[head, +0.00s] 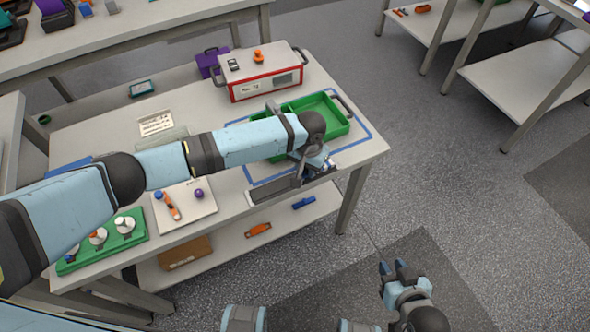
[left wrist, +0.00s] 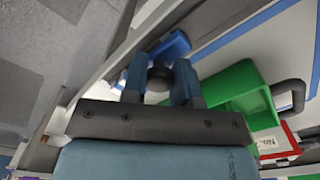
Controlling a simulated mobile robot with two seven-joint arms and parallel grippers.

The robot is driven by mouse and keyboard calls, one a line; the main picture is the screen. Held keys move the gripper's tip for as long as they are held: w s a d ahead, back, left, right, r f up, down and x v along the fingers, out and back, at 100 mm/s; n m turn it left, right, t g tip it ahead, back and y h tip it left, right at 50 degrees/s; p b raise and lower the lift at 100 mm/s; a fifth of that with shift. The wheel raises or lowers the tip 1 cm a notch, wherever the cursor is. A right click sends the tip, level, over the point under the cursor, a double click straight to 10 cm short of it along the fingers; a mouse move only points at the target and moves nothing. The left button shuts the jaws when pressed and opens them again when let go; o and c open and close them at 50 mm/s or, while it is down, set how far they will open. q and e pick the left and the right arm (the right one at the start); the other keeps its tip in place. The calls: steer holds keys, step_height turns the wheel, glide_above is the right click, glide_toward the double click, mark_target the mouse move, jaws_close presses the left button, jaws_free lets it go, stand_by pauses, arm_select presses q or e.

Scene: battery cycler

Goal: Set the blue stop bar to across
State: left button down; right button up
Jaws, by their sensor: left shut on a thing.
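My left gripper (head: 318,170) is at the front edge of the bench, just in front of the green tray (head: 341,128). In the left wrist view its two blue fingers (left wrist: 160,78) are shut on a dark round knob (left wrist: 160,68). A piece of the blue stop bar (left wrist: 174,46) shows just beyond the knob; the knob seems to belong to it. The fingers hide part of the bar, and I cannot tell its exact angle. In the head view the arm and gripper mostly hide it. My right gripper (head: 394,268) is open and empty over the floor.
A grey rail (head: 268,194) lies along the bench's front edge. Behind the green tray stands a red and white box (head: 262,75). A white board (head: 185,210) with small knobs and a green board (head: 105,243) lie to the left.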

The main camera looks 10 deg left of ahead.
arm_select(q)
steer(key=shift+w+d+r, duration=0.1)
steer(key=shift+d, duration=0.05)
steer(key=c, duration=1.1)
jaws_free()
steer(key=shift+o, duration=1.1)
steer(key=shift+d, duration=0.15)
steer(key=shift+r, duration=0.25)
step_height(320, 180, up, 13)
steer(key=shift+p, duration=0.4)
